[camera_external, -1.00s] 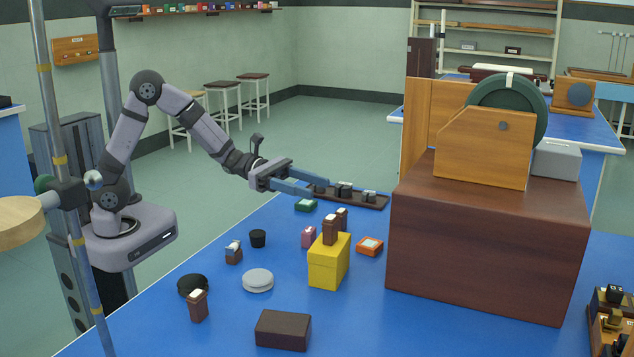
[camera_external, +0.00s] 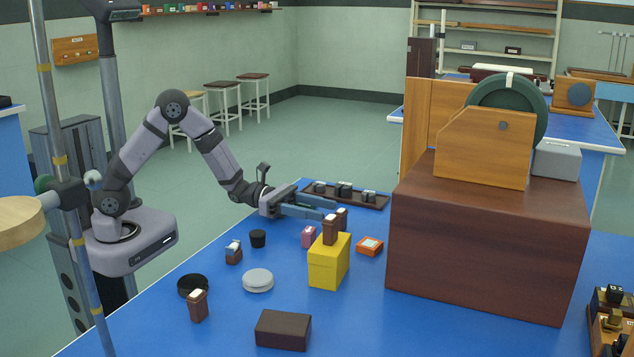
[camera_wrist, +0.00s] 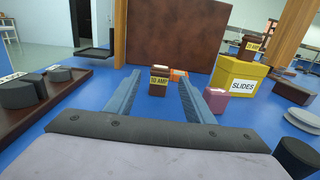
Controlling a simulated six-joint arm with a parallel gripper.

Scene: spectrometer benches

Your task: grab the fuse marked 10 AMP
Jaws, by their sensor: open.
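A small brown fuse with a yellow label reading 10 AMP (camera_wrist: 159,82) stands upright on the blue bench, ahead of and between my fingers in the wrist view. In the outside view this fuse (camera_external: 342,218) is partly hidden behind another brown fuse (camera_external: 330,230). That other fuse stands on a yellow box and also shows in the wrist view (camera_wrist: 250,47), its label too small to read surely. My gripper (camera_external: 328,208) is open and low over the bench, its fingers pointing at the 10 AMP fuse. I cannot tell whether the fingertips reach beside it.
The yellow box (camera_wrist: 240,82) marked SLIDES and a pink block (camera_wrist: 215,101) stand right of my fingers. An orange box (camera_external: 369,246) lies beyond the fuse. A dark tray (camera_external: 372,201) with black pieces lies to my left. A large brown cabinet (camera_external: 480,245) blocks the far side.

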